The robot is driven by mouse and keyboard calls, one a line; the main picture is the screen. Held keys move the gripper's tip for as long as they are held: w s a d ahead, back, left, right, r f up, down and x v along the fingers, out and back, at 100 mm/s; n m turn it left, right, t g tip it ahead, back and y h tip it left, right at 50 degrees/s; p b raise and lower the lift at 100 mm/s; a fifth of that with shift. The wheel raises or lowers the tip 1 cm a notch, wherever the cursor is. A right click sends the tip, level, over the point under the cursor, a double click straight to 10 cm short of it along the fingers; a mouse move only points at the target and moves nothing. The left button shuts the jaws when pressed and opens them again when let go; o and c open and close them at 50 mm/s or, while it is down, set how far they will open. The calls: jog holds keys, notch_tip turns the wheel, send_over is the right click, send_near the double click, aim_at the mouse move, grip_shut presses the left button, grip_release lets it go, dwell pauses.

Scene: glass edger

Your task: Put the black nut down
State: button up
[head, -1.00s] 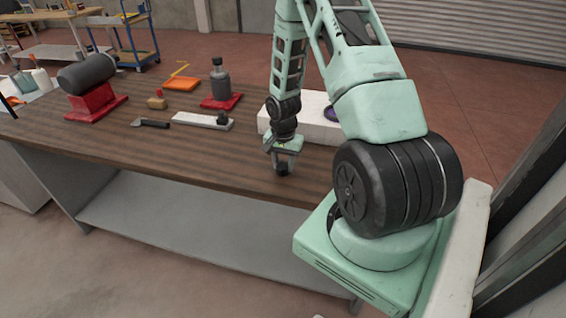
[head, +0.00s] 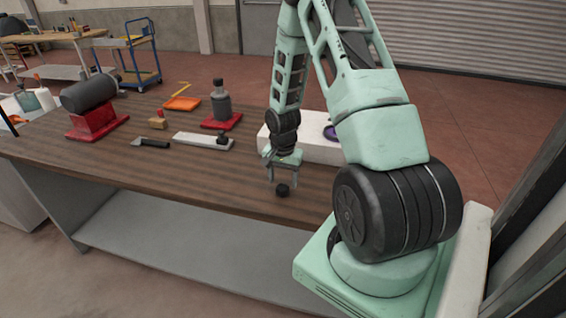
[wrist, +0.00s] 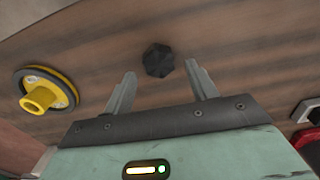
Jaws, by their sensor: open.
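The black nut (head: 283,190) rests on the wooden bench top (head: 190,185), near its front edge. In the wrist view the nut (wrist: 158,60) lies on the wood just beyond my fingertips, roughly centred between them, with nothing touching it. My gripper (head: 271,178) is open and empty, a little above and behind the nut in the head view. Its two fingers also show apart in the wrist view (wrist: 160,80).
A yellow and black wheel-like part (wrist: 45,92) lies left of my gripper in the wrist view. A white block (head: 305,148) stands behind my gripper. A light plate with a dark knob (head: 195,139), a dark bottle on a red base (head: 222,105) and a grey cylinder (head: 88,93) stand leftward.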

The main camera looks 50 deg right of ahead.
aim_at(283, 186)
notch_tip(283, 186, up, 9)
jog(key=b, duration=0.2)
jog(key=w+a+r+n, duration=0.1)
jog(key=a+r+n, duration=0.2)
jog(key=a, duration=0.5)
jog(key=w+a+r+n, duration=0.1)
jog(key=a+r+n, duration=0.15)
jog(key=a, duration=0.55)
jog(key=s+a+r+n, duration=0.1)
jog(key=s+a+n, duration=0.15)
jog(key=a, duration=0.35)
jog(key=s+a+r+n, duration=0.1)
jog(key=a+r+n, duration=0.15)
jog(key=a, duration=0.35)
jog(key=s+a+r+n, duration=0.2)
jog(key=s+a+n, duration=0.9)
jog(key=s, duration=0.5)
jog(key=shift+a+r+y, duration=0.3)
jog(key=shift+a+r, duration=0.1)
jog(key=shift+a, duration=0.5)
